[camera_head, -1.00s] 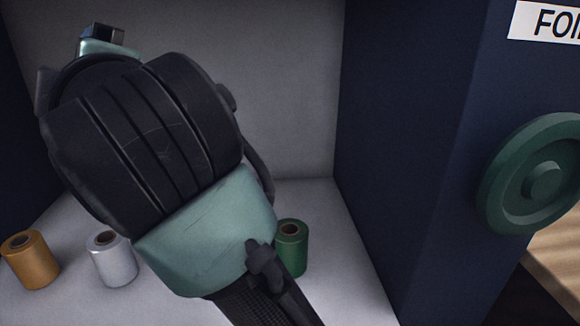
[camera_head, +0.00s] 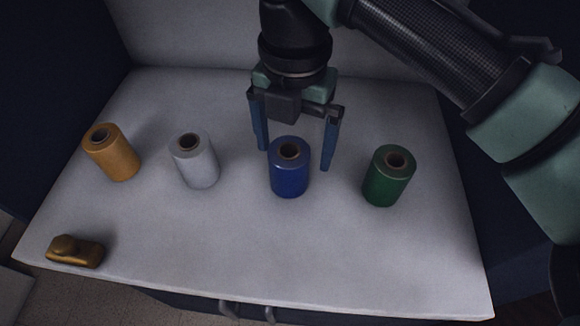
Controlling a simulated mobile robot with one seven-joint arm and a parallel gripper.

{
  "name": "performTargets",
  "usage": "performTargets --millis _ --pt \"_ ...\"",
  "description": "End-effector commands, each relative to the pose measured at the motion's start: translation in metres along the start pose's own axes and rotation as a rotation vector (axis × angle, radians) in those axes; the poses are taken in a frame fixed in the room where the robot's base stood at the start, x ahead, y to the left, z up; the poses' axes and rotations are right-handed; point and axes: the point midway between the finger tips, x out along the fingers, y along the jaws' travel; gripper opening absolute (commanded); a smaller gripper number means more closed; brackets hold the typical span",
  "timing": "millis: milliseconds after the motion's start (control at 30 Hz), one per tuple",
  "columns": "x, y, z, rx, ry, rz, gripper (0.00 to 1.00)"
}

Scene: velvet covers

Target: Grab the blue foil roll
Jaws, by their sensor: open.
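The blue foil roll (camera_head: 289,174) stands upright on the white shelf (camera_head: 240,235), third from the left in a row of rolls. My gripper (camera_head: 295,160) points down at it from behind and above, with its two blue fingers spread apart. The left finger is beside the roll's upper left, partly behind it. The right finger hangs to the roll's right with a gap. The jaws are open and hold nothing. I cannot tell whether the left finger touches the roll.
A green roll (camera_head: 388,182) stands to the right, and a silver roll (camera_head: 196,165) and an orange roll (camera_head: 112,155) stand to the left. A small brown-gold object (camera_head: 76,252) lies at the front left corner. Dark walls flank the sides.

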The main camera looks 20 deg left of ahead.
Motion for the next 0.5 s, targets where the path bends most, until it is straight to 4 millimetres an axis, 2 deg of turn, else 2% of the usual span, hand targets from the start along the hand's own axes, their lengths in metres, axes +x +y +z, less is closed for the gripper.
performTargets --millis 167,400,500 --pt "0.013 0.000 -0.001 0.000 -0.002 0.000 1.00" --pt "0.049 0.004 -0.004 0.001 -0.002 -0.001 1.00" --pt "0.058 0.005 -0.004 0.001 -0.003 0.001 1.00"
